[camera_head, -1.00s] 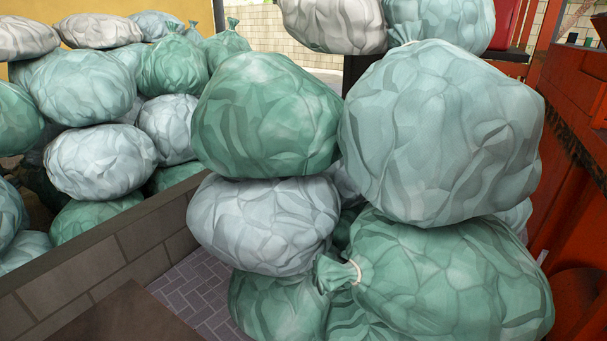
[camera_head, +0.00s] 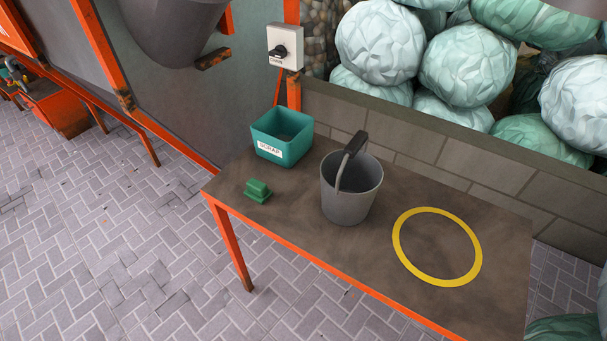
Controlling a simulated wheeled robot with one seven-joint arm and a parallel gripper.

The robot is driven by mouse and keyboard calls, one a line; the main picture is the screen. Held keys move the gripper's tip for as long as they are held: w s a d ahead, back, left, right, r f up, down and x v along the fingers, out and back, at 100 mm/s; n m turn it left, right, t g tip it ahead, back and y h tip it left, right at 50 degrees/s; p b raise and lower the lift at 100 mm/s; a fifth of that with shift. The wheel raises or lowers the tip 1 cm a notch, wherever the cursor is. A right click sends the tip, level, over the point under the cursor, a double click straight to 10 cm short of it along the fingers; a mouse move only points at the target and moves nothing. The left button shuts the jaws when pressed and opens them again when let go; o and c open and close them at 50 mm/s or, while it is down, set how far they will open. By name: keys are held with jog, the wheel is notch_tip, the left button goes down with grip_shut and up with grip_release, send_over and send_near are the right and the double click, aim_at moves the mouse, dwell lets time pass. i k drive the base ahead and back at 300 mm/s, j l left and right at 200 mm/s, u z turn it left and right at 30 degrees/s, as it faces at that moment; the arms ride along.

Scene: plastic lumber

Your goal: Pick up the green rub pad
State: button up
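The green rub pad (camera_head: 257,191) lies on the brown top of an orange-framed table (camera_head: 300,235), near its left front corner. It is a small block with a raised grip on top. It stands in front of a teal bin and to the left of a grey bucket, apart from both. Nothing covers it. My gripper is not in view.
The teal bin (camera_head: 282,133) is labelled SCRAP. The grey bucket (camera_head: 350,190) has its handle up. A yellow ring (camera_head: 437,247) marks the table's right part. A block wall (camera_head: 450,145) and bags (camera_head: 468,65) stand behind. Paved floor (camera_head: 110,240) in front is clear.

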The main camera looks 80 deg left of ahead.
aim_at(257, 191)
jog(key=u, duration=2.1)
